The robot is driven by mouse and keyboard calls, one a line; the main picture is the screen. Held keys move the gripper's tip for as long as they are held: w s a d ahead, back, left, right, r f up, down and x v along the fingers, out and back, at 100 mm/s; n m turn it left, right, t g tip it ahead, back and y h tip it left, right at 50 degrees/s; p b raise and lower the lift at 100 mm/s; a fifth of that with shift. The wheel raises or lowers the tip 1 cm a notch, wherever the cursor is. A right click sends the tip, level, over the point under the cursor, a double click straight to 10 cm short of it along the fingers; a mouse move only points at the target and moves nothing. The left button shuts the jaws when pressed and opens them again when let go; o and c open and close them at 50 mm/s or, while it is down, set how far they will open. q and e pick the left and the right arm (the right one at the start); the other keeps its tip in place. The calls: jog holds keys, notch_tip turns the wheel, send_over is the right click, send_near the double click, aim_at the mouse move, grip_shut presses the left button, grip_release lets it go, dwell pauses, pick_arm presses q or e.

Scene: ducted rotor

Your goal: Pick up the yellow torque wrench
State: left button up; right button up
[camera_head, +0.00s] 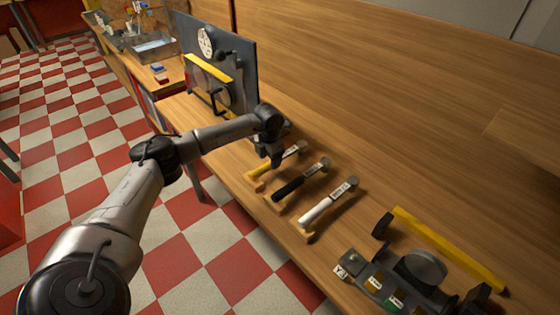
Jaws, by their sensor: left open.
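The yellow torque wrench (265,171) lies on the wooden bench, leftmost in a row of three. A black-handled wrench (290,187) and a white-handled wrench (317,212) lie to its right. All three have a small label near the head and rest on small wooden blocks. My left gripper (276,163) points down at the yellow wrench, over or just beside its shaft, and is open. It hides part of that wrench; I cannot tell whether it touches it. My right gripper is not in view.
A dark fixture (410,275) with a yellow bar (447,249) sits at the right of the bench. A dark upright panel (240,66) with another yellow bar stands behind my arm. A metal tray (152,47) is at the far left. The wooden back wall (400,90) borders the bench.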

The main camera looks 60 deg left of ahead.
pick_arm(q)
jog(key=shift+f+b, duration=0.75)
jog(key=shift+f, duration=2)
jog(key=shift+c, duration=1.3)
jog(key=shift+r, duration=0.1)
jog(key=c, duration=0.8)
jog(key=shift+r, duration=0.1)
